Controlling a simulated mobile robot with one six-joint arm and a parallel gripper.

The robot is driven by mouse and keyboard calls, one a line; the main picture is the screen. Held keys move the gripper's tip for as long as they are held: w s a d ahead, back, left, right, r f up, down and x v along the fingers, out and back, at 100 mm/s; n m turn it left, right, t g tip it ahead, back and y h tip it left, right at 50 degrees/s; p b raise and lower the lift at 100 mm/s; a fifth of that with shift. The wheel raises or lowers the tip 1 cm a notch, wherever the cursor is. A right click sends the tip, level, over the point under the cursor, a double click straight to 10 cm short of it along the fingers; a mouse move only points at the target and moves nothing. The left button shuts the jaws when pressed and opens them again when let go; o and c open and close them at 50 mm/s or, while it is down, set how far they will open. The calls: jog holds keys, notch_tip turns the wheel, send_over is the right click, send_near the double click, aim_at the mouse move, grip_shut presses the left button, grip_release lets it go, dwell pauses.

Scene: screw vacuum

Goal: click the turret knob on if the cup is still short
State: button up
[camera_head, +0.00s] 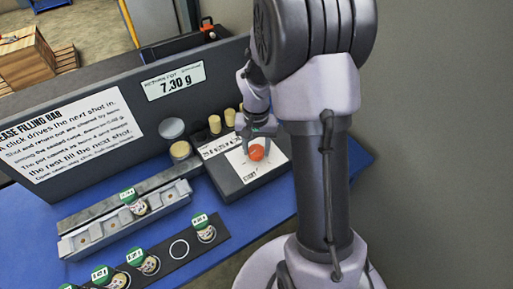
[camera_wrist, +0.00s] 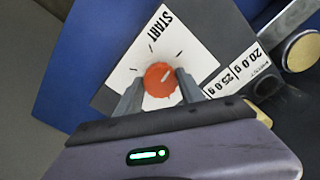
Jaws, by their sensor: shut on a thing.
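The turret knob (camera_head: 257,152) is an orange-red round knob on a white dial card marked START, on top of a dark box (camera_head: 228,181). In the wrist view the knob (camera_wrist: 159,79) sits between my gripper's two fingers, and a pale pointer line on it slants toward the upper right. My gripper (camera_wrist: 159,90) is shut on the knob. In the head view my gripper (camera_head: 258,130) comes down over the dial from behind. A display (camera_head: 175,81) on the grey panel reads 7.30 g.
A label in the wrist view (camera_wrist: 243,72) reads 20.0 g and 25.0 g. Several small tan cylinders (camera_head: 229,117) stand behind the box. A grey rail (camera_head: 125,222) holds a green-tagged pot (camera_head: 135,204). A dark strip (camera_head: 150,262) carries more tagged pots and an empty white ring. A large instruction sign (camera_head: 70,133) is on the panel.

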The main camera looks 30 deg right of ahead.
aim_at(256, 150)
jog(key=shift+m, duration=0.9)
jog(key=o, duration=1.4)
jog(key=shift+c, duration=0.2)
jog(key=shift+r, duration=0.1)
notch_tip(256, 150, up, 17)
jog(key=p, duration=0.6)
jog(key=shift+r+p, duration=0.15)
jog(key=shift+p, duration=0.15)
